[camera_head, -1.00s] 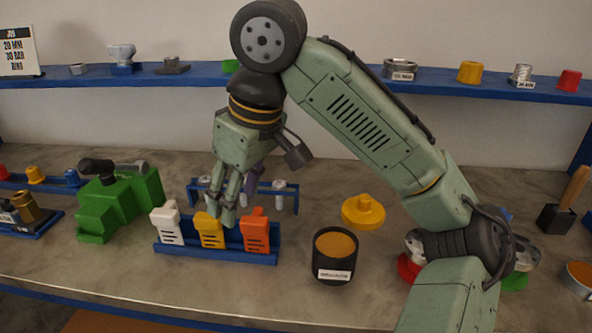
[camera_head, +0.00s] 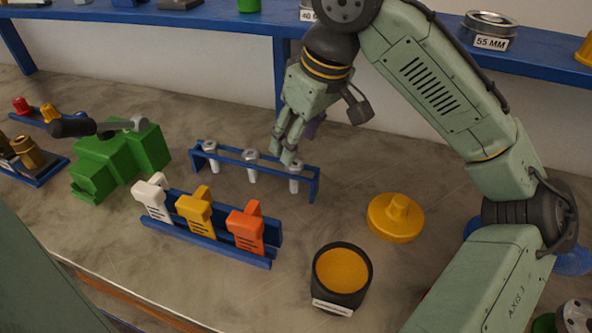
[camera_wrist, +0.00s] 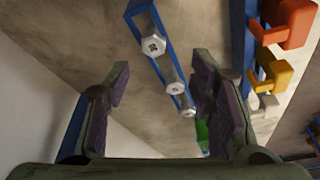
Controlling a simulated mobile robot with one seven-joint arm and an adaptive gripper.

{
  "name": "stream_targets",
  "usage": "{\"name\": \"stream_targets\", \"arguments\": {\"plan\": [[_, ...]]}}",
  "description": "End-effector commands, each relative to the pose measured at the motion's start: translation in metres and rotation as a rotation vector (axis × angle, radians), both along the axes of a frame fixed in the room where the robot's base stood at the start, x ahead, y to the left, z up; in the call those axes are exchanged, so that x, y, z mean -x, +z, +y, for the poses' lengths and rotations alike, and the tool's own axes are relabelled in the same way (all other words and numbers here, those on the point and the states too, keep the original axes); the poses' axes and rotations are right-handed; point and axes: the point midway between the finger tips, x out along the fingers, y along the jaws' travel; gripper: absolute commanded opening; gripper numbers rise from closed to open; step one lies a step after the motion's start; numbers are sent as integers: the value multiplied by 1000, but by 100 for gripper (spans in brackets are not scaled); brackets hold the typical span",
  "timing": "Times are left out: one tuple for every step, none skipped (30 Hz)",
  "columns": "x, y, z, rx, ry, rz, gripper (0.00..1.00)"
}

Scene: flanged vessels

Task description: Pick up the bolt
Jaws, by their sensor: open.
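Three silver hex-headed bolts hang upright in a blue rack (camera_head: 228,157): a left bolt (camera_head: 211,151), a middle bolt (camera_head: 251,160) and a right bolt (camera_head: 295,172). My gripper (camera_head: 287,158) points down at the rack's right part, close to the right bolt in the head view. In the wrist view my gripper (camera_wrist: 160,68) is open and empty, its purple-padded fingers apart. The right bolt's head (camera_wrist: 153,45) shows largest there, in the gap between the fingers. The middle bolt (camera_wrist: 176,88) and left bolt (camera_wrist: 188,111) lie farther along the rack.
A blue holder (camera_head: 205,240) with white, yellow and orange pieces stands in front of the rack. A green block (camera_head: 120,160) is at left. A black cup (camera_head: 341,278) and a yellow flanged part (camera_head: 396,218) are at right. A blue shelf (camera_head: 440,50) runs behind.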

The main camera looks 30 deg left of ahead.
Motion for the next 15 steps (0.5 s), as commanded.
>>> {"name": "stream_targets", "arguments": {"plan": [[0, -3, 1, -1, 0, 1, 50], [0, -5, 1, -1, 0, 1, 50], [-1, -7, 2, -1, 0, 1, 50], [-1, -9, 2, -1, -1, 0, 50], [-2, -12, 2, 0, -1, 0, 50], [-3, -16, 2, 1, -2, 2, 50], [-4, -20, 2, 1, 0, 2, 50], [-5, -25, 2, 0, 0, 2, 50], [-7, -31, 2, 2, -1, 3, 50], [-8, -36, 3, 0, -2, 3, 50], [-9, -41, 4, 0, 0, 2, 50], [-9, -46, 6, 0, 0, 1, 50], [-9, -49, 7, 0, 2, 2, 50], [-9, -52, 8, 0, 1, 1, 50], [-9, -55, 9, -1, 1, 0, 50]]}}
